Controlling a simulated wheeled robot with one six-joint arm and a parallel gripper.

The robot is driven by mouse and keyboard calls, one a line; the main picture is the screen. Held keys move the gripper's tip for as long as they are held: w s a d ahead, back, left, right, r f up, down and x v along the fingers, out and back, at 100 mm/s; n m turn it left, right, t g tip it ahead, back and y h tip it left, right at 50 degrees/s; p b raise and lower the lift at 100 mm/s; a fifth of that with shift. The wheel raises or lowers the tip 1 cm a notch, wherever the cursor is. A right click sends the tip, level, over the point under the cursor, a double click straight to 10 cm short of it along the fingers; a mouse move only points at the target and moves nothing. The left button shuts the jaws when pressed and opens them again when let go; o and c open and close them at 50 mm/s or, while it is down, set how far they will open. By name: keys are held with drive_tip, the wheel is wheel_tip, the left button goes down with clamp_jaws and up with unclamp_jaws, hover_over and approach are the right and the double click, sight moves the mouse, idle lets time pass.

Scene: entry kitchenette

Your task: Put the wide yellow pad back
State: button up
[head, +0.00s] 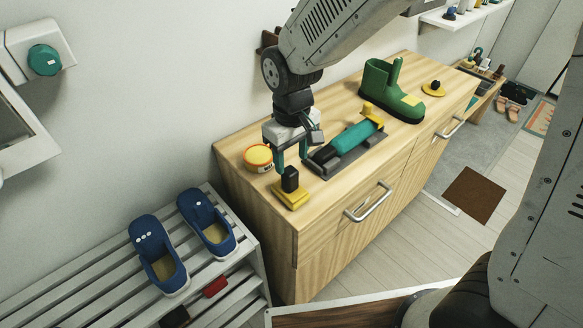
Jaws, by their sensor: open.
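A rectangular yellow pad (292,199) with an upright black block handle lies on the wooden cabinet top near its front left corner. It looks like the wide yellow pad. My gripper (291,164) points down above and just behind the handle, fingers apart with nothing seen between them. Whether the fingertips reach beside the handle I cannot tell. A second, rounder yellow pad (432,90) with a black knob lies farther right, beyond the green boot.
A dark tray (322,171) with a teal roller lies right of my gripper; a yellow-lidded tin (258,155) stands left. A green boot (388,92) stands behind the tray. Blue shoes (158,257) sit on a white slatted rack (90,270). Bare wood lies along the cabinet's front.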

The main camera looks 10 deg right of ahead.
drive_tip(key=shift+d+r, duration=0.15)
drive_tip(key=shift+r, duration=0.55)
drive_tip(key=s+d+r+m, duration=0.3)
drive_tip(key=s+d+r, duration=0.4)
drive_tip(key=d+r, duration=0.5)
drive_tip(key=s+d+r+m, duration=0.1)
drive_tip(key=s+d+m, duration=0.1)
drive_tip(key=s+d, duration=0.2)
drive_tip(key=s+d+r+m+t, duration=0.1)
drive_tip(key=s+d, duration=0.3)
drive_tip(key=s, duration=0.4)
drive_tip(key=shift+s+m, duration=0.25)
drive_tip(key=shift+m, duration=0.15)
